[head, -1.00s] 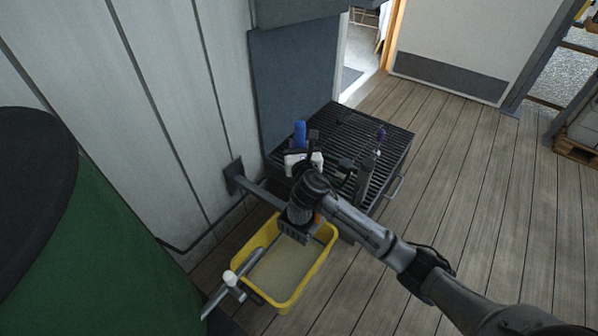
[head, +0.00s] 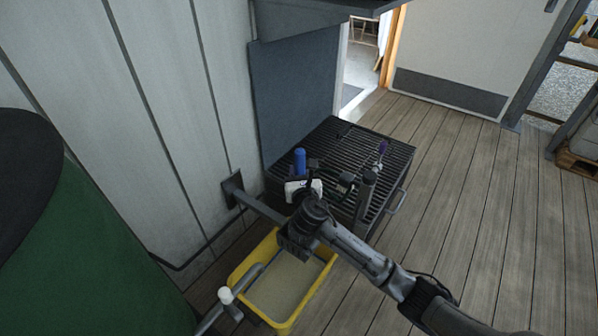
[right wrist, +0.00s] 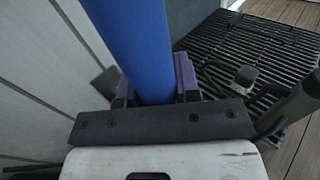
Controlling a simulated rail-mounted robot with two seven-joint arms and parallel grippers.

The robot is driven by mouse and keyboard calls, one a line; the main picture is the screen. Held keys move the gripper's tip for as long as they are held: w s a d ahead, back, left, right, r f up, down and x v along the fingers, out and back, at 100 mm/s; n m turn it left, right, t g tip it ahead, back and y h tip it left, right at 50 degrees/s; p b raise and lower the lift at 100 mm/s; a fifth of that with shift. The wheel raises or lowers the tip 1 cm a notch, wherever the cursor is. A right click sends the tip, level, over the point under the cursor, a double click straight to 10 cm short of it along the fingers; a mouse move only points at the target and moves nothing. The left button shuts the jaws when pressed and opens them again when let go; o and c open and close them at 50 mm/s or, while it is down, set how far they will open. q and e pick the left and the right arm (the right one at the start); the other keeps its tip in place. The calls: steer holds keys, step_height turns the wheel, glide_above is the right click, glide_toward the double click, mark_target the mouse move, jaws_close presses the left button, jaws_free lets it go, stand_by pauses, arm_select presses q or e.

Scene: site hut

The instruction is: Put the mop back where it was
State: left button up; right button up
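A blue round pole, which looks like the mop's handle, rises upright at my right gripper in the head view (head: 300,161). It fills the upper middle of the right wrist view (right wrist: 135,45). My right gripper (right wrist: 155,92) has its purple-padded fingers on both sides of the blue pole and looks shut on it. In the head view the gripper's white body (head: 303,189) hides what lies below the pole, so I cannot see the mop's head. A yellow bucket (head: 324,275) with greyish contents stands below my right arm.
A dark slatted platform (head: 340,145) stands behind the gripper, with a grey upright post (head: 365,192) at its right. A grey bar (head: 262,208) reaches out from a wall plate. A green drum (head: 85,245) fills the left. Plank floor at right is clear.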

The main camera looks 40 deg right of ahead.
steer(key=o, duration=0.4)
steer(key=shift+o, duration=0.2)
